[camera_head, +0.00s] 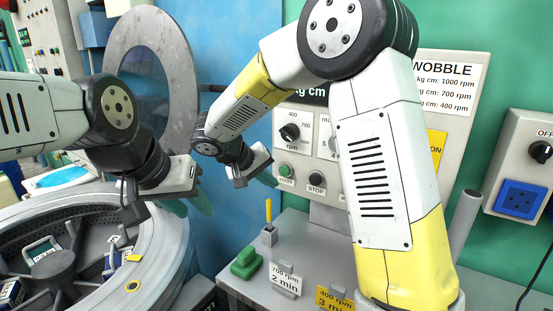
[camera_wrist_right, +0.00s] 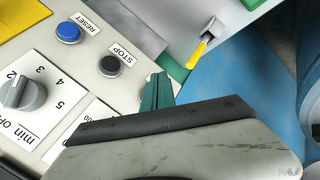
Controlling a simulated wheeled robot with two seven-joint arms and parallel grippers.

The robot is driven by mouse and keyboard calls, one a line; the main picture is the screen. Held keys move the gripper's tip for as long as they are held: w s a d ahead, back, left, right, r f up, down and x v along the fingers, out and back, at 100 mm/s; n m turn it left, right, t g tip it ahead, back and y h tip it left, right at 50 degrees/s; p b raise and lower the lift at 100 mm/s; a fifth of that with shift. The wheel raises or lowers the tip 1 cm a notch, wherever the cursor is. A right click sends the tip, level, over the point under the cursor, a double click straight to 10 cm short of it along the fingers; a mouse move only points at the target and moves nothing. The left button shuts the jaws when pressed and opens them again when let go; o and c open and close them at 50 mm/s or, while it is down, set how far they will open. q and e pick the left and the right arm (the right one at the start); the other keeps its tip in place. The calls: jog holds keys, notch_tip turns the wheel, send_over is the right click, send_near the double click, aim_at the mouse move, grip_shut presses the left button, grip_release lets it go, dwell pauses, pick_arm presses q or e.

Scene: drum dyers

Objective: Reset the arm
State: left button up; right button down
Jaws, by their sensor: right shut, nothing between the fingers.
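My right gripper (camera_head: 268,180) is in front of the lower left of the grey control panel (camera_head: 453,165). In the right wrist view its teal fingers (camera_wrist_right: 158,92) are together and hold nothing. They are close to the black STOP button (camera_wrist_right: 110,65), but I cannot tell whether they touch the panel. The blue RESET button (camera_wrist_right: 68,32) sits beyond STOP in that view; my right arm hides it in the head view. My left gripper (camera_head: 190,204), with teal fingers, is over the drum's rim at the left; its opening is unclear.
The round drum (camera_head: 155,250) with its open round door (camera_head: 190,60) fills the left. A yellow lever (camera_head: 268,212), a green block (camera_head: 246,263) and label cards (camera_head: 285,280) are on the grey ledge below the panel. A socket box (camera_head: 520,165) hangs at right.

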jog(key=s+d+r+m+g+y, duration=0.1)
jog(key=s+d+r+g+y, duration=0.3)
jog(key=s+d, duration=0.65)
jog(key=s+d+r+t+y, duration=0.2)
jog(key=s, duration=0.4)
jog(key=s+d+r+m+t+y, duration=0.1)
jog(key=s+r+t+y, duration=0.1)
jog(key=s, duration=0.5)
jog(key=shift+s+d, duration=0.15)
jog(key=shift+d, duration=0.25)
